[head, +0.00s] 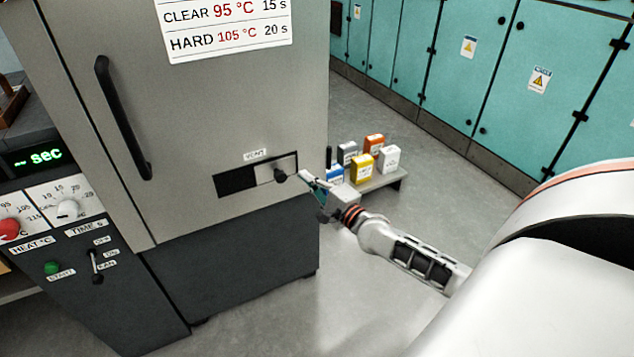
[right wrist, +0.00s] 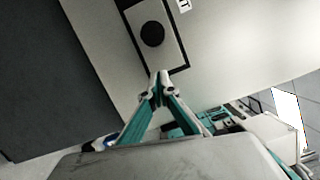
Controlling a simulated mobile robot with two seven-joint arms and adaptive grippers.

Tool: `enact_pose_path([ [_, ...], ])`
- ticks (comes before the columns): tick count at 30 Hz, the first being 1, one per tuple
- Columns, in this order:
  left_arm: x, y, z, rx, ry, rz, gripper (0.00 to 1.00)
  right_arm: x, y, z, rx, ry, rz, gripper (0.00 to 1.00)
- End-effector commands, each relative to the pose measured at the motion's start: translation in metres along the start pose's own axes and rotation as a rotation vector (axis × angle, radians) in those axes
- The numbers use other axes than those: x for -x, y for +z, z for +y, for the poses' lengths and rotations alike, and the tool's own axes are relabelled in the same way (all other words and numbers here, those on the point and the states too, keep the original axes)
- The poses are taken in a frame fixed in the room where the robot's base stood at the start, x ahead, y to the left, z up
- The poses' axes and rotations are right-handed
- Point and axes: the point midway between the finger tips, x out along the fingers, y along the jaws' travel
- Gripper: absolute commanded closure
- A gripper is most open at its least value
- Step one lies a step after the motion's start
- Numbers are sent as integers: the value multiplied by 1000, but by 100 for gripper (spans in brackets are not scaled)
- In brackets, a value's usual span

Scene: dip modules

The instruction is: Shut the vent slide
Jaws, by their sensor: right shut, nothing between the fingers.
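The vent slide (head: 264,170) is a light metal plate in the right part of a slot on the grey cabinet's front. The slot's left part (head: 236,181) is dark and uncovered. A round black knob (head: 280,176) sits on the slide; it also shows in the right wrist view (right wrist: 152,33). My right gripper (head: 308,176) is shut and empty, just right of the knob. In the right wrist view its fingertips (right wrist: 160,76) meet below the knob, with a visible gap between them. My left gripper is not in view.
The cabinet door has a long black handle (head: 122,118). A control panel with a red knob (head: 9,229) and green button (head: 51,268) stands at the left. Small boxes sit on a low shelf (head: 384,181) behind my right gripper. Open floor (head: 450,190) lies to the right.

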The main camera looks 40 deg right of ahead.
Motion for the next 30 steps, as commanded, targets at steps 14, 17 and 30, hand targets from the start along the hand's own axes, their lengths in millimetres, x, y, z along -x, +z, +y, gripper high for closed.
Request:
enact_pose_path([
  [14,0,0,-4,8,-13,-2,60,-6,32,-2,-1,-1,-1,100],
  [17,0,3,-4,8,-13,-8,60,-6,32,-1,-1,-1,-1,100],
  [30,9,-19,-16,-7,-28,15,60,-22,88,-3,-8,-14,-4,100],
])
